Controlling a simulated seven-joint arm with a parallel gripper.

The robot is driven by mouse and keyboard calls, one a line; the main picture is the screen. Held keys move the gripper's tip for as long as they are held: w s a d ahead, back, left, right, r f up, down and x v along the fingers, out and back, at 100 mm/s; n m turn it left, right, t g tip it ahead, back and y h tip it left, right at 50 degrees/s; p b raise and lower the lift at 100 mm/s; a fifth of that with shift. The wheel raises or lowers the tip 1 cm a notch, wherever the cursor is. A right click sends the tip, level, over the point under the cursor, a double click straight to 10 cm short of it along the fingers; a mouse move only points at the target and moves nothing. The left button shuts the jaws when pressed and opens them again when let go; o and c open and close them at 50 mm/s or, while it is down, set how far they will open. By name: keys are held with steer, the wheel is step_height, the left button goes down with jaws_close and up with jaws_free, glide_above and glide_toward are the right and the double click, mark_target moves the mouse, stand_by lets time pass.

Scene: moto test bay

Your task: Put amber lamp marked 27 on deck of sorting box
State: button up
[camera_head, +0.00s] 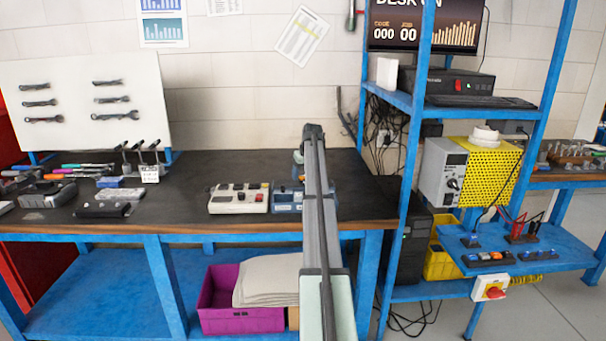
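I cannot make out an amber lamp marked 27; any markings are too small to read. No box is clearly labelled as the sorting box. A beige control box (239,199) with small coloured buttons lies on the dark bench top. A blue box (287,200) sits just right of it, partly hidden behind my arm. Small dark blocks with coloured tops (488,258) stand on the blue shelf at the right. My arm rises through the middle of the picture over the bench. My gripper cannot be made out; it may be hidden behind the arm link.
The dark bench (185,217) carries tools and small boxes at its left; its middle back is clear. A magenta bin (240,319) stands below. A blue rack upright (408,190) stands right of my arm. A power supply (443,172) sits above the blue shelf (560,277).

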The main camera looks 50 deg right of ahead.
steer(key=v, duration=1.2)
steer(key=shift+r, duration=0.15)
